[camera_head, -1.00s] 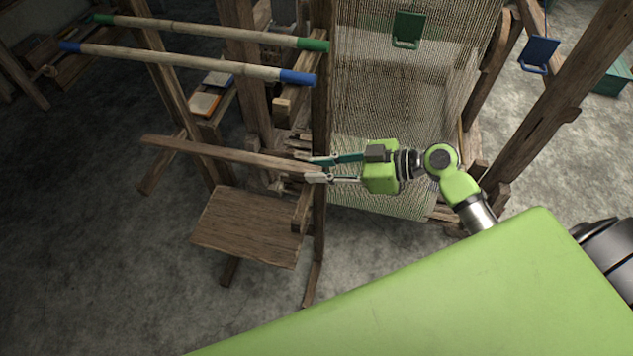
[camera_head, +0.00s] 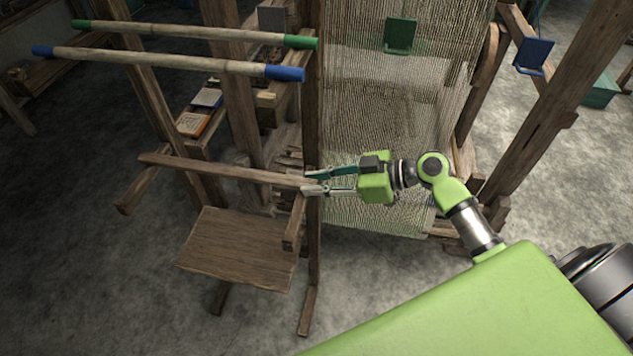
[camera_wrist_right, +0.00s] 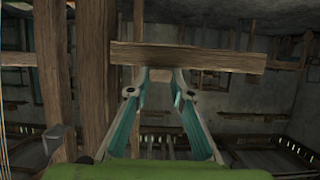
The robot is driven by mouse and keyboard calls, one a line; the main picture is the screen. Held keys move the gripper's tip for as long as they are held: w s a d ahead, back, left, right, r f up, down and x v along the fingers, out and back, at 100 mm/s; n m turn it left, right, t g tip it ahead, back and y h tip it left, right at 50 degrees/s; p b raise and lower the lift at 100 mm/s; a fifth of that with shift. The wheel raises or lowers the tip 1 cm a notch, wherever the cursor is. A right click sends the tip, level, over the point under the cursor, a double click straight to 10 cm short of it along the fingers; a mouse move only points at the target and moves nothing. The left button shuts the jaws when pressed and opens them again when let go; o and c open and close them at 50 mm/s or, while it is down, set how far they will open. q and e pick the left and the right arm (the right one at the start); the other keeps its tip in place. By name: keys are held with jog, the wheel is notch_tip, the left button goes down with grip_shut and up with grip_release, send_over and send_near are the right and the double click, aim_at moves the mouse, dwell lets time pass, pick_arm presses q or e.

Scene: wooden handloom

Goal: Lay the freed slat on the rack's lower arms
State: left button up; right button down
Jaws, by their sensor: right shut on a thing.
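The freed slat (camera_head: 225,172), a long plain wooden bar, lies nearly level across the rack. My right gripper (camera_head: 313,183) is shut on its right end, beside the rack's right post (camera_head: 313,120). In the right wrist view the slat (camera_wrist_right: 190,56) runs crosswise in front of my fingertips (camera_wrist_right: 160,75). The rack's left lower arm (camera_head: 138,192) slants out under the slat's left part. The right lower arm (camera_head: 295,222) shows below the slat's right end. I cannot tell whether the slat touches either arm. My left gripper is not in view.
A green-tipped rod (camera_head: 190,32) and a blue-tipped rod (camera_head: 170,62) lie across the rack higher up. A wooden bench seat (camera_head: 240,248) stands below the slat. The woven cloth (camera_head: 385,120) hangs behind my right gripper. Floor at the left is clear.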

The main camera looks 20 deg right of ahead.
jog(key=c, duration=1.7)
grip_release()
jog(key=v, duration=1.2)
